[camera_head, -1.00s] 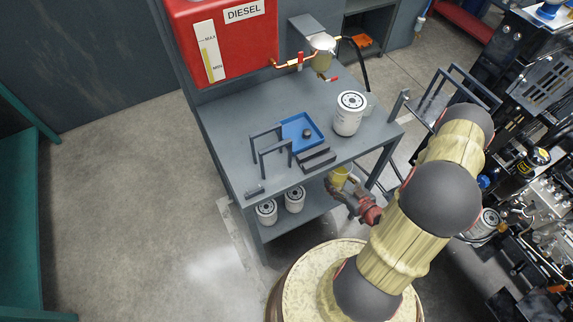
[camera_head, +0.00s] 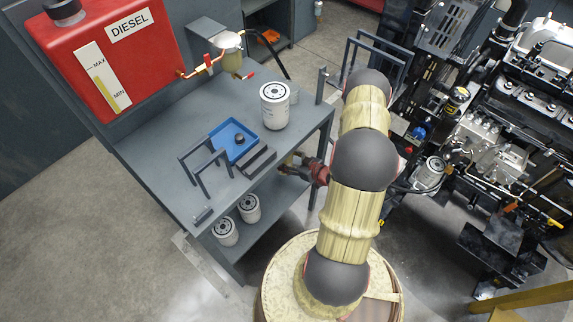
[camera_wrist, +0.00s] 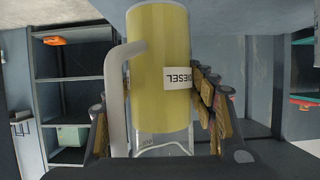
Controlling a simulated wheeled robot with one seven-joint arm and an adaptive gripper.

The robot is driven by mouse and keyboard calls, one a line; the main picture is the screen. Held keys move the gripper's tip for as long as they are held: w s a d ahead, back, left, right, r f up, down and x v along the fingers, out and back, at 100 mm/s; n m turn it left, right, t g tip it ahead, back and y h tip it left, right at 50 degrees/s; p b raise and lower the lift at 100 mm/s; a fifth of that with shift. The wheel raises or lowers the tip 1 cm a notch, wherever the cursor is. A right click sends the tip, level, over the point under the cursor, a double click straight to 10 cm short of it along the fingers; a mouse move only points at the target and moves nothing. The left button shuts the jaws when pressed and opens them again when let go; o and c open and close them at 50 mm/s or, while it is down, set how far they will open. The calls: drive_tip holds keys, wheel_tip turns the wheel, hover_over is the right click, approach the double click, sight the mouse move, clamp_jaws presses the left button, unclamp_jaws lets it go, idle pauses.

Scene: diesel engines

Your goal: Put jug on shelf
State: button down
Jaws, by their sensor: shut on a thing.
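The jug (camera_wrist: 160,60) fills the middle of the wrist view. It is a clear jug with yellow contents, a pale handle on its left and a DIESEL label, upside down in this picture. My gripper (camera_wrist: 158,112) is shut on it, with a finger on each side. In the head view my gripper (camera_head: 303,168) is at the right front edge of the workbench, partly under its top. The jug is mostly hidden there by the bench top. The lower shelf (camera_head: 268,205) of the bench lies below; I cannot tell whether the jug touches it.
Two white filters (camera_head: 249,208) stand at the left end of the lower shelf. On the bench top (camera_head: 185,120) are a blue tray (camera_head: 224,133), dark racks and a larger white filter (camera_head: 274,106). A red diesel tank (camera_head: 105,50) is behind. An engine (camera_head: 490,140) is at right.

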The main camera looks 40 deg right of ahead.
drive_tip(key=shift+w+d+f+b, duration=0.3)
drive_tip(key=shift+w+d+f, duration=0.15)
drive_tip(key=shift+f, duration=0.25)
drive_tip(key=shift+w+d+f+b, duration=0.35)
drive_tip(key=shift+d+f, duration=0.15)
drive_tip(key=shift+f, duration=0.15)
drive_tip(key=shift+w+d+f+b, duration=0.15)
drive_tip(key=shift+f+b, duration=0.55)
drive_tip(key=shift+f, duration=0.95)
drive_tip(key=shift+f, duration=0.15)
drive_tip(key=c, duration=0.7)
unclamp_jaws()
drive_tip(key=shift+s, duration=0.2)
drive_tip(key=p+v, duration=0.4)
drive_tip(key=v, duration=0.7)
drive_tip(key=shift+s+r, duration=0.25)
drive_tip(key=shift+s, duration=0.1)
